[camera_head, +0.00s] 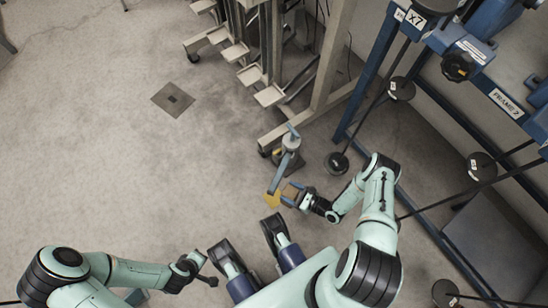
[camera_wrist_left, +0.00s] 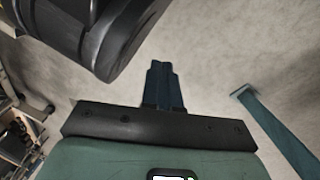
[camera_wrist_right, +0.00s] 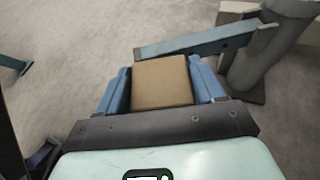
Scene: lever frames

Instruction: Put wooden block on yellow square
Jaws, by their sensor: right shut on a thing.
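The wooden block (camera_head: 291,191) is light brown. My right gripper (camera_head: 294,194) is shut on it, and the right wrist view shows the block (camera_wrist_right: 162,82) between the blue fingers. A yellow patch (camera_head: 271,199), likely the yellow square, lies just left of the block in the head view, partly covered; I cannot tell its height against the block. My left gripper (camera_head: 207,279) is far from both, low in the head view. In the left wrist view its fingers (camera_wrist_left: 162,85) are together and empty.
A grey post with a blue-grey lever arm (camera_head: 280,172) stands right by the block; the arm also crosses behind it in the right wrist view (camera_wrist_right: 200,43). A blue frame (camera_head: 376,65) with weights is at the right. Open concrete floor (camera_head: 120,170) lies to the left.

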